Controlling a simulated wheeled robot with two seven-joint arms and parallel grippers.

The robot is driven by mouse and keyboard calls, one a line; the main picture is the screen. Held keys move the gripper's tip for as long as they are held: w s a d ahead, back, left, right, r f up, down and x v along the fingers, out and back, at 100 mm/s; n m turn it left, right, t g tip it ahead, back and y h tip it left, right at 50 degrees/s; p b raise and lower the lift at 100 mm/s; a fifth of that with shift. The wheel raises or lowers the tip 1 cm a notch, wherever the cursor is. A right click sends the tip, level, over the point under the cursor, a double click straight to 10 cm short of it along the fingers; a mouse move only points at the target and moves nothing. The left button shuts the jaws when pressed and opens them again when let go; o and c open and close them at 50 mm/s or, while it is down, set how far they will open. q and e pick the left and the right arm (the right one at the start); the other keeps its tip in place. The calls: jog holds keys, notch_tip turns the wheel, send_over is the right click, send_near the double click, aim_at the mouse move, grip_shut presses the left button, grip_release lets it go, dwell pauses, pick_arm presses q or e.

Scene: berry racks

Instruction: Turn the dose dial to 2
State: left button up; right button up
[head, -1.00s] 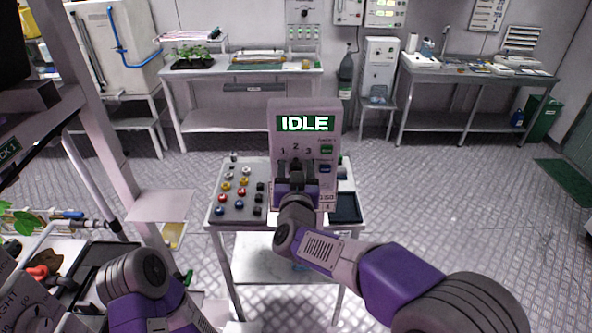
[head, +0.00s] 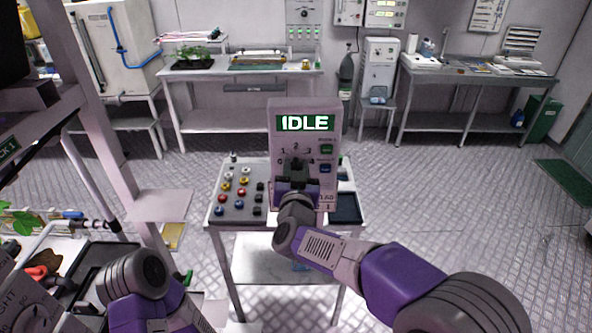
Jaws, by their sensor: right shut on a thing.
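A pale upright dosing panel (head: 275,141) stands on a small cart, its green display reading IDLE. Dial numbers 1, 2 and 3 (head: 296,149) show above my right gripper. My right gripper (head: 296,170) is at the front of the panel, shut on the dose dial. The dial itself and its pointer are hidden behind the gripper, so its setting cannot be read. A green button (head: 326,149) and a blue button (head: 325,169) sit to the right of the dial. My left arm shows at the lower left, but its gripper is not in view.
The cart (head: 212,215) carries a board of coloured knobs (head: 235,193) left of the panel and a dark tray (head: 345,207) at right. A rack with plants stands at the left. Benches line the back wall, and the floor at right is clear.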

jog(key=m+b, duration=0.2)
jog(key=m, duration=0.2)
jog(key=shift+f+m+b, duration=0.15)
jog(key=shift+m+b, duration=0.25)
jog(key=m+b, duration=0.3)
jog(key=m, duration=0.2)
jog(key=shift+a, duration=0.1)
jog(key=m+b, duration=0.3)
jog(key=m, duration=0.1)
jog(key=shift+m, duration=0.4)
jog(key=shift+r+m+b, duration=0.2)
jog(key=shift+m+b, duration=1)
jog(key=shift+m, duration=1)
jog(key=o, duration=1.1)
jog(key=shift+r, duration=0.1)
jog(key=shift+c, duration=0.2)
